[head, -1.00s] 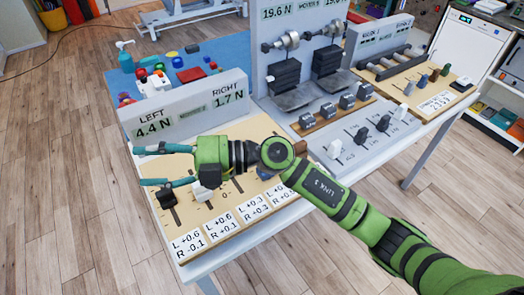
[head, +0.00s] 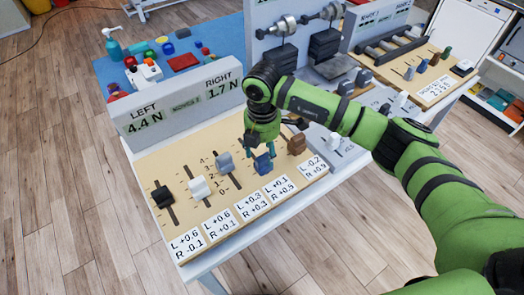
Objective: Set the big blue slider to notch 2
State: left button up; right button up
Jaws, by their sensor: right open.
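The blue slider (head: 263,165) sits on the wooden slider panel, toward the near end of its track, just behind its label card. The gripper hides most of its track, so I cannot read its notch. My right gripper (head: 263,150) points down over the blue slider. Its jaws are open, with teal fingertips close to the knob; I cannot tell whether they touch it. The display board (head: 182,103) behind the panel reads LEFT 4.4 N and RIGHT 1.7 N. My left gripper is not in view.
On the same panel, black (head: 162,195), white (head: 199,187) and grey (head: 225,162) sliders stand left of the blue one. A brown slider (head: 297,144) stands close on its right. White label cards (head: 220,225) line the front edge. Other apparatus fills the bench farther right.

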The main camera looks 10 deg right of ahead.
jog(key=shift+f, duration=1.25)
grip_shut()
jog(key=shift+w+a+f, duration=0.1)
jog(key=shift+w+f, duration=0.05)
jog(key=shift+w, duration=0.1)
jog(key=w+b, duration=0.1)
jog(key=b, duration=0.1)
jog(key=w+a+b, duration=0.1)
jog(key=w, duration=0.1)
jog(key=w+a+b, duration=0.1)
jog(key=w+b, duration=0.1)
jog(key=shift+a+b, duration=0.1)
jog(key=shift+b, duration=0.2)
grip_release()
